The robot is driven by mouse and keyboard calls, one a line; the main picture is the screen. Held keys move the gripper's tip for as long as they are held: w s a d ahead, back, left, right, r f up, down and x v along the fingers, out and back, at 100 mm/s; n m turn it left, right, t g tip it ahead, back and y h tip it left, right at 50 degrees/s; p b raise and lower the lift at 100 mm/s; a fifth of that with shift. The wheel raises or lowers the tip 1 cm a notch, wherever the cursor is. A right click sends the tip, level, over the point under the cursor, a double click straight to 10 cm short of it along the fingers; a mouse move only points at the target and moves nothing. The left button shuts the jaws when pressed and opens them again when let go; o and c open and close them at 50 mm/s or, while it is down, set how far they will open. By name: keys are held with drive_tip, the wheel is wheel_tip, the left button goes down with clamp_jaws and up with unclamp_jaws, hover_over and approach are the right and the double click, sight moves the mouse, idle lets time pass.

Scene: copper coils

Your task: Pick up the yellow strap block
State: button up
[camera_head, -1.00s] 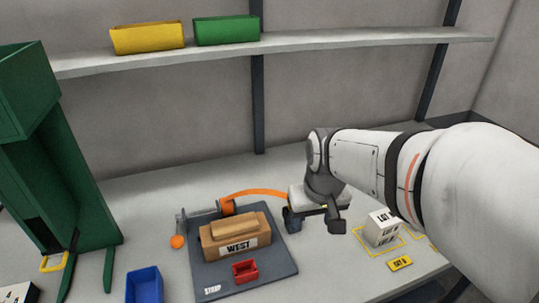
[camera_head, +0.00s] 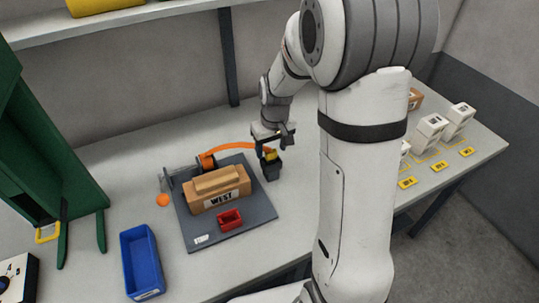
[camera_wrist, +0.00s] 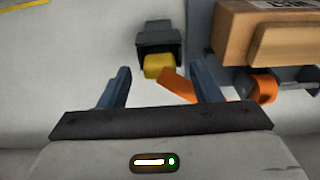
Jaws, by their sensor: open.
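The yellow strap block (camera_wrist: 158,65) shows in the wrist view at the edge of a small dark holder (camera_wrist: 160,38), between and ahead of my fingers. In the head view the block (camera_head: 271,154) is a small yellow patch at the top of the dark holder (camera_head: 271,169), partly hidden by my gripper. My gripper (camera_wrist: 161,86) is open and empty, its two blue-grey fingers apart. In the head view my gripper (camera_head: 273,141) is right above the holder. An orange strap (camera_wrist: 179,86) runs beside the block, between my fingers; whether they touch is unclear.
A cardboard box marked WEST (camera_head: 220,190) sits on a grey board (camera_head: 255,207) left of the holder, with a red bin (camera_head: 230,219) in front. A blue bin (camera_head: 142,262) stands farther left. White boxes (camera_head: 432,128) stand at the right. The table behind the board is clear.

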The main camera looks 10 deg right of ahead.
sight(271, 159)
wheel_tip(271, 159, down, 2)
drive_tip(key=shift+w+f, duration=0.15)
drive_tip(key=c, duration=1.1)
